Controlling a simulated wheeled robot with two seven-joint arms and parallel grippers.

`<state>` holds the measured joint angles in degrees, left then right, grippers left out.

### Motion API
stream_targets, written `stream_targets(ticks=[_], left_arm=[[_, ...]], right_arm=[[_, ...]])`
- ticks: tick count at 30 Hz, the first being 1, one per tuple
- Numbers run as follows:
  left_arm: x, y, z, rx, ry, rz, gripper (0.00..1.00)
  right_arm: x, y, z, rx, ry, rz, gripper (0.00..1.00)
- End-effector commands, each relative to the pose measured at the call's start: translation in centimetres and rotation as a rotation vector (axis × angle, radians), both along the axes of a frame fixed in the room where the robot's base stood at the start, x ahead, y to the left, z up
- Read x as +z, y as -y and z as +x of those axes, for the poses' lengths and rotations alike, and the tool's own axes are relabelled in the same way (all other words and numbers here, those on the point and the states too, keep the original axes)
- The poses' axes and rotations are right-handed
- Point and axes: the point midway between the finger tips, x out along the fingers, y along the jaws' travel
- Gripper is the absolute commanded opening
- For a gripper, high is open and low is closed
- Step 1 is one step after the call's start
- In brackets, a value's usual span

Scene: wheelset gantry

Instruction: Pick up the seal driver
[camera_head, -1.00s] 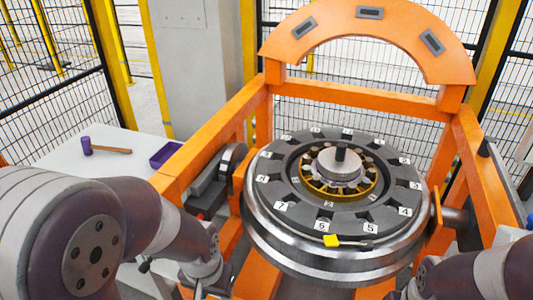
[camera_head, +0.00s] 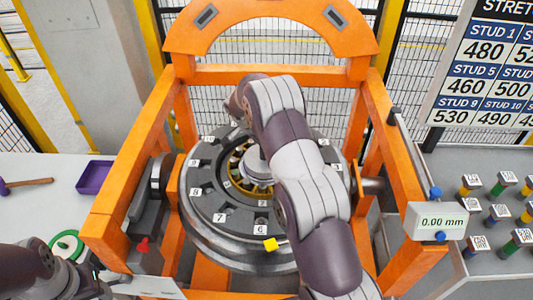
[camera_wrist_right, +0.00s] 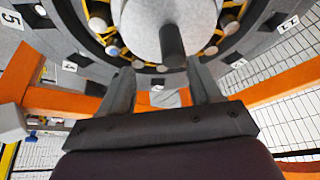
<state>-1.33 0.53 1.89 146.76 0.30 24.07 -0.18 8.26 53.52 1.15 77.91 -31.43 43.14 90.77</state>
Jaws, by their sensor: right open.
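The seal driver, a pale grey disc (camera_head: 254,165) with a dark upright handle, sits in the hub at the middle of the wheel. In the head view my right arm crosses in front and hides its handle. In the right wrist view the dark handle (camera_wrist_right: 172,45) stands out from the disc. My right gripper (camera_wrist_right: 164,88) is open and empty, its two fingers spread on either side of the handle's line, with the handle beyond the fingertips and apparently untouched. Its fingers are hidden in the head view. Part of my left arm shows at lower left; its fingers are out of sight.
The numbered wheel (camera_head: 202,210) lies in an orange frame (camera_head: 130,190) with a tall arch behind. A yellow block (camera_head: 270,244) is on its near rim. A purple tray (camera_head: 95,176) and mallet (camera_head: 30,183) lie left. Several coloured studs (camera_head: 503,183) and a gauge display (camera_head: 441,222) are right.

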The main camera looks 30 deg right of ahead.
Motion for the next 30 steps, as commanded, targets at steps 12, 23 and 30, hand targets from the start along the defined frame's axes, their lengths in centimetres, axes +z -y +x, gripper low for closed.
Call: stream_targets(ticks=[12, 23, 30], left_arm=[[3.8, 0.0, 0.0, 0.000, 0.000, 0.000, 0.48], [3.7, 0.0, 0.0, 0.000, 0.000, 0.000, 0.48], [3.7, 0.0, 0.0, 0.000, 0.000, 0.000, 0.48]], right_arm=[[-5.0, 2.1, 0.2, 0.001, -0.003, 0.001, 0.63], [-5.0, 2.0, 0.2, 0.001, -0.002, 0.002, 0.00], [-4.9, 2.0, 0.2, 0.002, 0.000, 0.002, 0.00]])
